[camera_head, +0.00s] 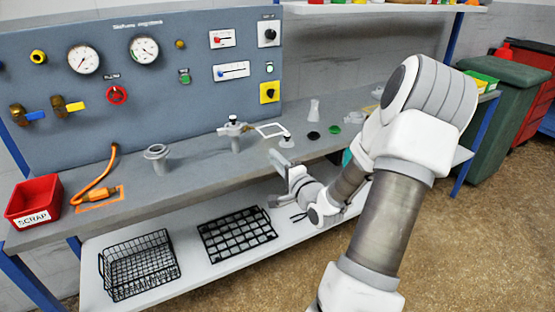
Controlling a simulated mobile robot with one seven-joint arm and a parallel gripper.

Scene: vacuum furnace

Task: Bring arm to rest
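My arm rises from the bottom right, bends at a large white elbow and comes down to the front edge of the workbench (205,185). My gripper (274,184) is at the arm's far end, beside the bench's front edge and above the lower shelf. It is small and seen from behind the wrist, so I cannot tell whether its fingers are open or shut. I see nothing held in it. My forearm and elbow hide part of the bench's right end.
A gauge panel (150,50) stands behind the bench. A red scrap bin (33,197), an orange hose (103,170), metal fittings (158,152) and small parts stand on the bench. A wire basket (138,265) and black rack (236,235) sit below. Open floor (480,240) lies right.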

